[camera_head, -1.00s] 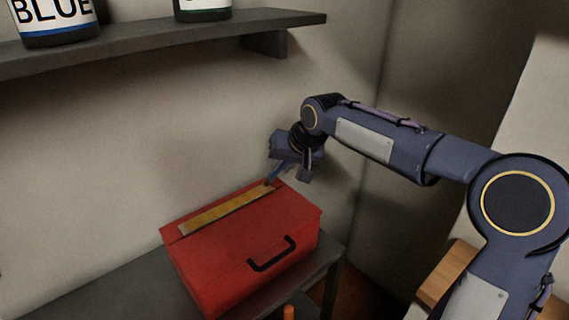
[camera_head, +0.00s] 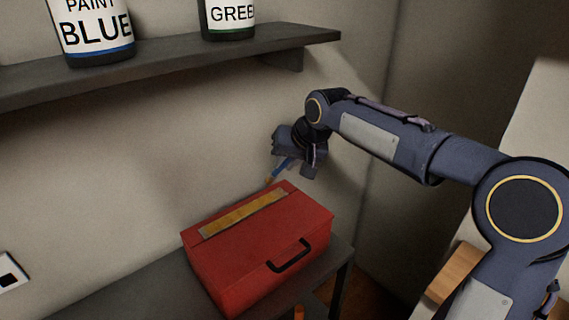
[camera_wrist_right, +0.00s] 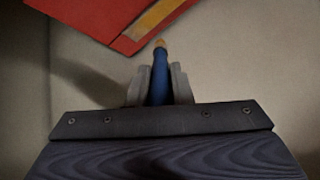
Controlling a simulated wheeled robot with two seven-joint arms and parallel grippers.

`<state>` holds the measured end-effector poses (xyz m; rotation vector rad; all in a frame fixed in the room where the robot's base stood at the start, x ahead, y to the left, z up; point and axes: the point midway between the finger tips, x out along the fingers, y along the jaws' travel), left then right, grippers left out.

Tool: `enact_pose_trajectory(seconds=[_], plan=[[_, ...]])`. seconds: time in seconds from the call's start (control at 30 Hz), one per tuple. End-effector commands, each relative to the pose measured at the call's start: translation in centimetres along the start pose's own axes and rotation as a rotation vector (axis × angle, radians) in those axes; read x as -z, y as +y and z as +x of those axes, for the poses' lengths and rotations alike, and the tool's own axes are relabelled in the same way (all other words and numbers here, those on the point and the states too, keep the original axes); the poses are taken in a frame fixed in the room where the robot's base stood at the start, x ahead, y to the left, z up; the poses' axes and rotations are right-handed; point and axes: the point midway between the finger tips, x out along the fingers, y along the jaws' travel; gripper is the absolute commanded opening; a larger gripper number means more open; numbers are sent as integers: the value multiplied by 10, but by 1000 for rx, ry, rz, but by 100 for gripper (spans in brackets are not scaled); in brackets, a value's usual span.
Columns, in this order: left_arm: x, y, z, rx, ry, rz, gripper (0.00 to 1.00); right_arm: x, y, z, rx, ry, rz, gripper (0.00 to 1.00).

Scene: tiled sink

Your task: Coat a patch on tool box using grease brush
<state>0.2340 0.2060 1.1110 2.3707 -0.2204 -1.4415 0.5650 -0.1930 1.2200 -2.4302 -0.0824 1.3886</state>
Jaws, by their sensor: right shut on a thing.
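The red tool box (camera_head: 262,252) sits on a dark table, with a black handle on its front. A yellow-brown strip patch (camera_head: 243,214) runs along its lid near the back; part of it also shows in the right wrist view (camera_wrist_right: 157,17). My right gripper (camera_head: 294,166) is behind and above the box's far right corner. It is shut on the grease brush (camera_head: 282,171), which has a blue handle and a brownish tip. In the right wrist view the brush (camera_wrist_right: 160,78) stands between the fingers, its tip near the box's edge; contact cannot be told. My left gripper is not in view.
A dark shelf (camera_head: 170,62) on the wall carries a blue paint can (camera_head: 92,30) and a green one (camera_head: 228,18). The wall stands close behind the box. The table (camera_head: 140,285) is bare left of the box. A wooden piece (camera_head: 452,272) is at the lower right.

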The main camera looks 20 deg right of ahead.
Motion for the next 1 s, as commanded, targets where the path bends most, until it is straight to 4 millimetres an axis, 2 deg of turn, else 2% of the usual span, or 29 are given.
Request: enact_pose_trajectory(seconds=[0.03, 0.37, 1.0], plan=[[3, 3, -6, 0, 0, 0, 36, 4, -2, -8, 0, 1, 0, 0], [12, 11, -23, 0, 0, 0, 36, 14, -8, -31, 0, 0, 0, 0], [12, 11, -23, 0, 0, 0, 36, 14, -7, -32, 0, 0, 0, 0]])
